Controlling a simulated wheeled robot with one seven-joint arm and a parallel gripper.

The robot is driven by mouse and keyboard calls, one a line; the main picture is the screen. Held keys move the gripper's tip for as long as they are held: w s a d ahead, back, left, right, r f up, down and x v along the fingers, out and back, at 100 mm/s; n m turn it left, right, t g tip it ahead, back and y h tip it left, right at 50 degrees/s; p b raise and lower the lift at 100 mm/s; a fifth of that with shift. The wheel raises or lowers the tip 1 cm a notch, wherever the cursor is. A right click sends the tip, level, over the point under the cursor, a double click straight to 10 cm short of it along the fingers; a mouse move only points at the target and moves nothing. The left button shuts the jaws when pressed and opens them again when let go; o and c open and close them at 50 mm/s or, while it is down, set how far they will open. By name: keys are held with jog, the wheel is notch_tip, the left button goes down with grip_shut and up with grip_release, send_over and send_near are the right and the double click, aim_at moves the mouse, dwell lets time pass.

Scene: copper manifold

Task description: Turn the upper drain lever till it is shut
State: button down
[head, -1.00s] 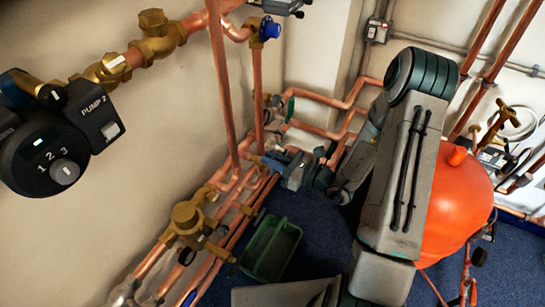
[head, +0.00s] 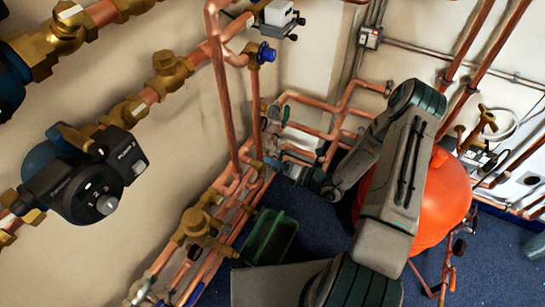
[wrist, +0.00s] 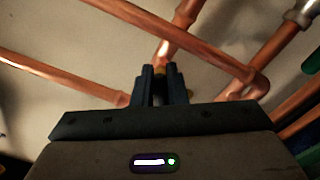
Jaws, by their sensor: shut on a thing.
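My gripper (head: 272,163) is low at the pipes by the wall corner, at the end of my arm, left of the orange vessel. In the wrist view its two dark fingers (wrist: 160,88) are close together around something narrow, which I take to be the upper drain lever. The fingers hide most of it, so its angle cannot be read. A small brass part (wrist: 159,68) shows just beyond the fingertips, in front of a copper pipe.
Copper pipes (head: 330,133) run close around my gripper. An orange vessel (head: 447,205) stands right, behind my arm. A green bin (head: 270,237) sits on the blue floor below. A pump (head: 88,185) and a blue-capped valve (head: 265,53) are on the left wall's pipework.

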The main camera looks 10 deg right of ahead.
jog(key=m+p, duration=0.1)
jog(key=m, duration=0.2)
jog(key=shift+d+f+m+p, duration=0.1)
jog(key=shift+f+m+p, duration=0.2)
jog(key=shift+f+p, duration=0.1)
jog(key=shift+f+m+p, duration=0.2)
jog(key=shift+f+m, duration=0.05)
jog(key=shift+m, duration=0.55)
jog(key=shift+f+m+p, duration=0.2)
jog(key=shift+m, duration=0.6)
jog(key=shift+f, duration=0.1)
jog(key=c, duration=1.5)
grip_release()
jog(key=shift+o, duration=0.2)
jog(key=v, duration=1.3)
jog(key=shift+s+d, duration=0.2)
jog(key=shift+d, duration=0.15)
